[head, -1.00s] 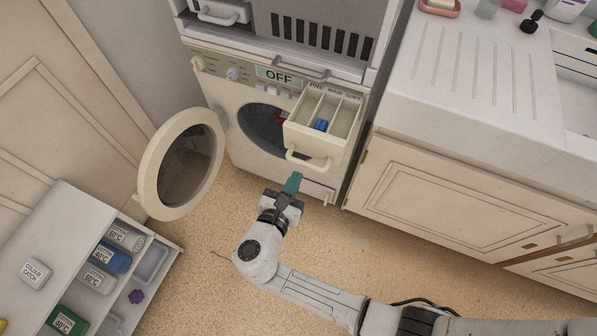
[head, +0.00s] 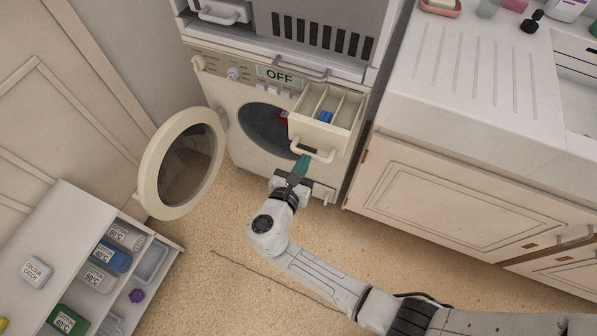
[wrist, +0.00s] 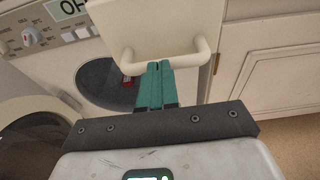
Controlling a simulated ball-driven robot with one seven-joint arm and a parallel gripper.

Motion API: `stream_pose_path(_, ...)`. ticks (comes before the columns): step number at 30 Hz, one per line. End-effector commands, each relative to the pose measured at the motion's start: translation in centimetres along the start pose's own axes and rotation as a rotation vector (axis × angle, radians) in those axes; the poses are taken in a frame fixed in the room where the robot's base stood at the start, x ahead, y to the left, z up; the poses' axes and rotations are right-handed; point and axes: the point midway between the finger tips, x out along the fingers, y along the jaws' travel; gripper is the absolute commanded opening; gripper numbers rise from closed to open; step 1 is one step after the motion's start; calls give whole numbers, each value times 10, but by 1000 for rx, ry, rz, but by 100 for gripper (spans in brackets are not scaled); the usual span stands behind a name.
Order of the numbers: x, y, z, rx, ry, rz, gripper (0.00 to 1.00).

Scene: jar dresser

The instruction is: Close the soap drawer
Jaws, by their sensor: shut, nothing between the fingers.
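The soap drawer (head: 317,137) is a cream box with compartments, pulled partly out of the washing machine (head: 243,91) at its upper right. A blue item (head: 326,117) lies in one compartment. Its looped handle (head: 313,154) is on the front. My gripper (head: 304,163) has green fingers, shut and empty, with the tips at the handle. In the wrist view the fingers (wrist: 157,68) reach up to the handle (wrist: 165,60) between its two ends, against or very near the drawer front (wrist: 150,25). I cannot tell whether they touch.
The round washer door (head: 181,165) hangs open at left. A cabinet (head: 440,190) with a sink top stands close at right. An open drawer unit (head: 75,265) with several labelled boxes is at lower left. Floor between is clear.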

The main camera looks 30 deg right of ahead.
Motion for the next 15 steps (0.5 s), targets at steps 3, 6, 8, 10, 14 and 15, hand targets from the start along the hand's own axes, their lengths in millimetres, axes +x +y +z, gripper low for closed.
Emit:
stream_pose_path(3, 27, -2, 5, 3, 0, -7, 0)
stream_pose_path(6, 51, -2, 10, 3, -1, -7, 0)
stream_pose_path(8, 65, -3, 12, 3, 0, -8, 0)
stream_pose_path(10, 80, -3, 15, 4, -1, -7, 0)
stream_pose_path(14, 106, -3, 20, 3, 0, -7, 0)
stream_pose_path(15, 113, -3, 22, 3, 0, -6, 0)
